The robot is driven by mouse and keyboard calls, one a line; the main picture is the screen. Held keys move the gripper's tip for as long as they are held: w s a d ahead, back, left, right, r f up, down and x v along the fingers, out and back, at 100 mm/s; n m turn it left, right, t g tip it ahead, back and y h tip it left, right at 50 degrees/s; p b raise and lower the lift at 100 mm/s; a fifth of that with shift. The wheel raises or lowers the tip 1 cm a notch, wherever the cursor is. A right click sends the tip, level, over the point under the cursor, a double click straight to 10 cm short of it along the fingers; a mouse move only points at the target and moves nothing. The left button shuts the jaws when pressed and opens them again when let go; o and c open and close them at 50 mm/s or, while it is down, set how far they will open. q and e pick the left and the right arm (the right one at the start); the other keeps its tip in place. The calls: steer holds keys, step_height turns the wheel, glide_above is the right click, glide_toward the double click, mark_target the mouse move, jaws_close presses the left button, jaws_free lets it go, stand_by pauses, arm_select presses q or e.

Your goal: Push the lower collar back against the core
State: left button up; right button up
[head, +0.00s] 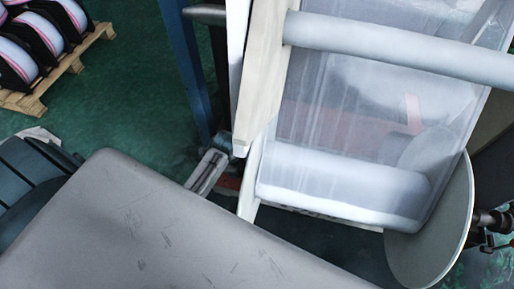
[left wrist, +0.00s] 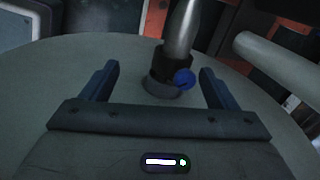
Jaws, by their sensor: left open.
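In the left wrist view a black collar (left wrist: 170,68) with a blue knob (left wrist: 184,78) sits around a bright metal shaft (left wrist: 182,28). A grey round disc (left wrist: 80,58) lies behind it. My left gripper (left wrist: 158,70) is open, its two fingers spread to either side of the collar in the picture; I see no contact. In the head view the lower film roll (head: 340,187) has a pale disc (head: 440,225) at its right end. I cannot make out the collar or my left gripper clearly there. My right gripper is in neither view.
A pale roller (head: 400,45) crosses above the film web (head: 350,115). A blue post (head: 183,70) and a cream frame bar (head: 262,70) stand left of it. A pallet (head: 60,75) with rolls is at the far left. Another pale roller (left wrist: 275,62) shows at the right of the wrist view.

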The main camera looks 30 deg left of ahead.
arm_select(q)
steer(key=shift+m, duration=0.9)
steer(key=w+f, duration=0.1)
steer(key=f, duration=0.1)
steer(key=w+f, duration=0.3)
steer(key=shift+w+d+f+b, duration=0.1)
steer(key=shift+d+f+b, duration=0.25)
steer(key=shift+d+b, duration=0.05)
steer(key=shift+w+f, duration=0.15)
steer(key=shift+f, duration=0.55)
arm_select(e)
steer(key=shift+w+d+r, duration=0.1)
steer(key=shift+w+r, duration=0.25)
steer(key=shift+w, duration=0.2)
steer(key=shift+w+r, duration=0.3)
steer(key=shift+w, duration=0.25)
arm_select(q)
steer(key=shift+c, duration=0.4)
